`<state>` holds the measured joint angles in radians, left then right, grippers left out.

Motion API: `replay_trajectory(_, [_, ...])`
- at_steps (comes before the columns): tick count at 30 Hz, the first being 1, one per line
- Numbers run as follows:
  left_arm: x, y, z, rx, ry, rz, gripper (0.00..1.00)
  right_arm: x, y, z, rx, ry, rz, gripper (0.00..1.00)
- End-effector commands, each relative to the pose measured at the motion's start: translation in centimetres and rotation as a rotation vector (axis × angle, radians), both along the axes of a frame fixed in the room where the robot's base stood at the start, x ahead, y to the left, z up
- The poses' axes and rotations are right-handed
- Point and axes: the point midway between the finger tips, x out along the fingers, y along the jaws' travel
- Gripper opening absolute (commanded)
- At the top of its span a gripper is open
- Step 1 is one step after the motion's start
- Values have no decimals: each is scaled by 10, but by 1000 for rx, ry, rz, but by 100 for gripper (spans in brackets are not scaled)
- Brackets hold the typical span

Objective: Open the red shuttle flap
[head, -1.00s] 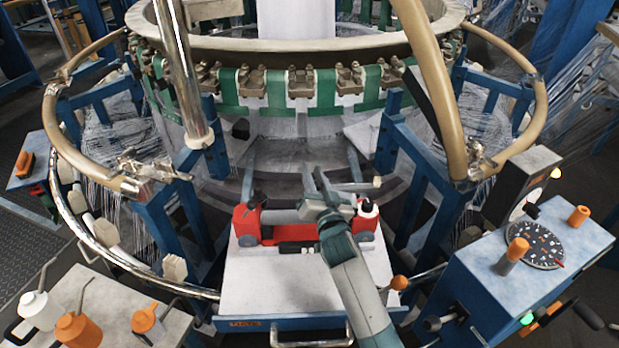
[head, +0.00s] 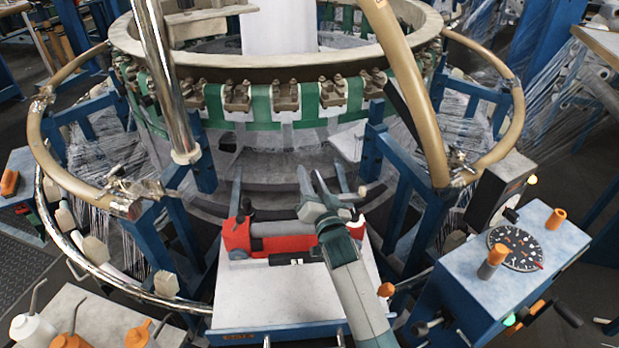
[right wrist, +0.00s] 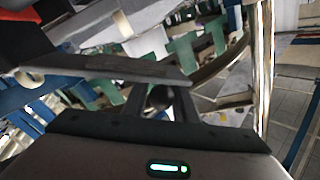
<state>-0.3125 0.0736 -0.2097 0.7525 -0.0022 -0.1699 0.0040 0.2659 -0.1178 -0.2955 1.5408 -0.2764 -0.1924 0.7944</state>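The red shuttle (head: 237,236) lies on a white table (head: 290,298) in front of the loom ring. A grey cylinder (head: 280,228) lies along its middle and a dark curved piece stands at its left end. I cannot make out the flap's edges. My right gripper (head: 310,173) is over the shuttle's right half, its two prongs apart with nothing visible between them. It hides part of the shuttle. In the right wrist view one dark finger (right wrist: 110,68) shows, with a red patch at the upper left corner. My left gripper is not in view.
The loom ring (head: 285,67) and blue posts stand behind the table. A tan curved tube (head: 415,95) and a metal pole (head: 155,75) flank it. A blue control box (head: 480,305) with a dial is at right. Bottles (head: 35,330) stand at lower left.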

Motion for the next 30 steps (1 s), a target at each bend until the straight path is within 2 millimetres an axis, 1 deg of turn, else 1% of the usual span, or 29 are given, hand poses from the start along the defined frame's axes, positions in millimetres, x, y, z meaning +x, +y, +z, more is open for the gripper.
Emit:
replay_trajectory(1, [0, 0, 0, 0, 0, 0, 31, 0, 0, -1, 0, 1, 0, 39])
replay_trajectory(2, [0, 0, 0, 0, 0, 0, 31, 0, 0, -1, 0, 1, 0, 41])
replay_trajectory(11, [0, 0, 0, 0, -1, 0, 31, 0, 0, -1, 0, 1, 1, 41])
replay_trajectory(17, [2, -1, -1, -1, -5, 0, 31, -8, -2, -1, 0, 0, 0, 41])
replay_trajectory(23, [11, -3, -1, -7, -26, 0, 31, -29, -8, -5, -1, 1, 1, 41])
replay_trajectory(26, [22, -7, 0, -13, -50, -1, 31, -46, -12, -6, 0, 1, 1, 41])
replay_trajectory(30, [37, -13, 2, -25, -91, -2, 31, -72, -19, -9, 0, 1, 0, 41])
